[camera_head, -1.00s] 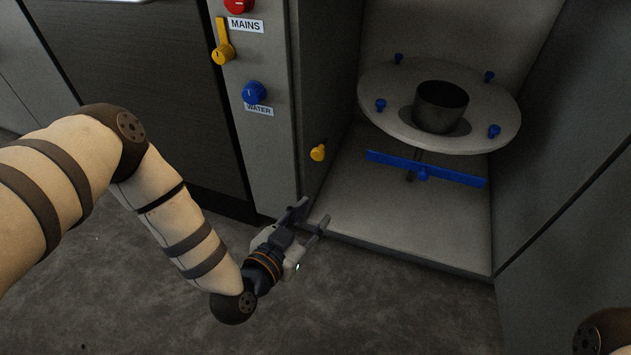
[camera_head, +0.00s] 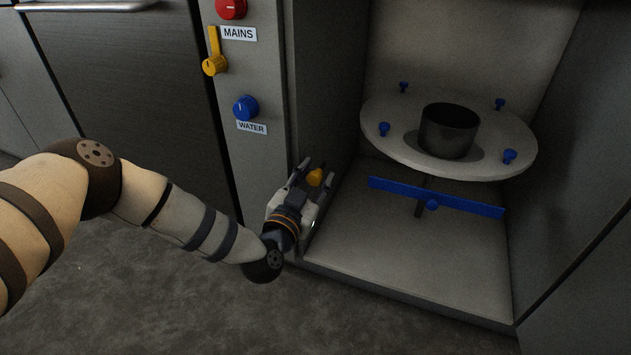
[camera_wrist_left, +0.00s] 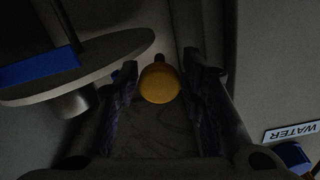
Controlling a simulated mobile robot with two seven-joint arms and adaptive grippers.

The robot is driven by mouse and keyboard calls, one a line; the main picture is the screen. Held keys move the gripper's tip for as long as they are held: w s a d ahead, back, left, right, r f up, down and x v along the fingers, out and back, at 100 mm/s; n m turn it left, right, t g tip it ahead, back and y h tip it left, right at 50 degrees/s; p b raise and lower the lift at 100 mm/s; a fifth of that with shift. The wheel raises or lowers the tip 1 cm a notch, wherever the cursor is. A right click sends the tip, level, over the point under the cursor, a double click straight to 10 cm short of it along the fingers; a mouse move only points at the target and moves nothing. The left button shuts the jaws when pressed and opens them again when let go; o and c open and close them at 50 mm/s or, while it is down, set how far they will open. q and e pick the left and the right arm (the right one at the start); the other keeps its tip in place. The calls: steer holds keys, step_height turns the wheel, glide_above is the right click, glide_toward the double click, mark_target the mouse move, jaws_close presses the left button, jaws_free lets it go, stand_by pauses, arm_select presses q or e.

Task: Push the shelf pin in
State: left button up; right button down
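The yellow shelf pin (camera_head: 315,178) sticks out of the left inner wall of the open cabinet, low and near its front edge. My left gripper (camera_head: 312,172) is open, with its two fingers on either side of the pin in the head view. In the left wrist view the round yellow head of the pin (camera_wrist_left: 160,84) shows between the open fingers, apart from both. Its dark, thinner shaft shows behind the head. How deep the pin sits in the wall is hidden. My right gripper is not in view.
A round shelf (camera_head: 385,152) with blue knobs carries a dark pot (camera_head: 447,134) inside the cabinet. A blue bar (camera_head: 465,204) lies below it. Left of the opening, a panel holds a red knob (camera_head: 231,8), a yellow lever (camera_head: 214,64) and a blue water knob (camera_head: 246,107).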

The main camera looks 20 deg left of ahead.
arm_select(q)
jaws_close()
steer(key=shift+w+d+f+b, duration=0.15)
steer(key=shift+w+b, duration=0.3)
steer(key=shift+w, duration=0.75)
steer(key=shift+w+r, duration=0.2)
steer(key=shift+w, duration=0.25)
jaws_free()
